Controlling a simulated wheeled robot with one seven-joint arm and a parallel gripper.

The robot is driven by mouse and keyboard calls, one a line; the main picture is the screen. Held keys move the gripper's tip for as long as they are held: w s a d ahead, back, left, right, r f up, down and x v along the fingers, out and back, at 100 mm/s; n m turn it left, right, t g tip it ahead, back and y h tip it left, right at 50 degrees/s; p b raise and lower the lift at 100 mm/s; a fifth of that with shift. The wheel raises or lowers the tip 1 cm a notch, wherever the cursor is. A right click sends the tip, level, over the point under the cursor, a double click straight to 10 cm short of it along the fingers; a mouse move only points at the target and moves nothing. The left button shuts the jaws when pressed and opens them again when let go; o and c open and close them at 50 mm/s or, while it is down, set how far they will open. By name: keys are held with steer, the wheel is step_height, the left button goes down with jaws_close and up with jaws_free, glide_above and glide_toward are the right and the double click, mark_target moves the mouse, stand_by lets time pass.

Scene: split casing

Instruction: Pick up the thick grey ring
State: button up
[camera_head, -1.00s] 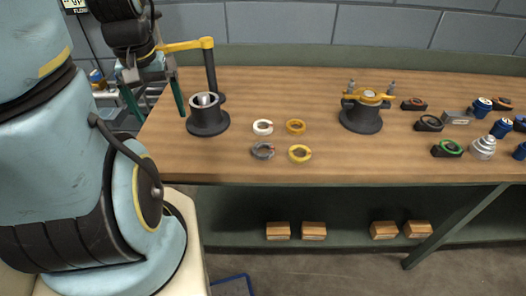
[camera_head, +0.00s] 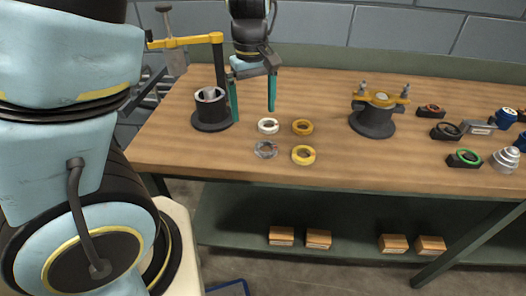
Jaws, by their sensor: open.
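The grey ring (camera_head: 266,149) lies flat on the wooden table (camera_head: 200,157), near the front edge, with a small reddish mark on it. A white ring (camera_head: 268,126) lies just behind it. A yellow-orange ring (camera_head: 302,127) and a yellow ring (camera_head: 303,155) lie to the right. My gripper (camera_head: 253,111) is open and empty, with its two green fingers pointing down. It is above the table, behind the white and grey rings in the picture. Its exact height is hard to tell.
A dark cylindrical casing (camera_head: 211,112) with a yellow-armed post (camera_head: 218,65) stands close left of my gripper. A second casing with a yellow top (camera_head: 380,99) stands right of the rings. Several small parts lie at the far right. The table front between rings and edge is clear.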

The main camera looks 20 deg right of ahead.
mark_target(266, 151)
steer(key=d+f, duration=0.1)
steer(key=f, duration=0.2)
steer(key=d+f, duration=0.1)
steer(key=f, duration=0.3)
steer(key=s+f, duration=0.1)
steer(key=f, duration=0.3)
steer(key=shift+d+f, duration=0.15)
steer(key=shift+d, duration=0.25)
steer(key=c, duration=1.2)
steer(key=shift+c, duration=0.2)
step_height(266, 151, up, 16)
steer(key=p, duration=0.5)
steer(key=shift+f+p, duration=0.25)
steer(key=shift+p, duration=0.15)
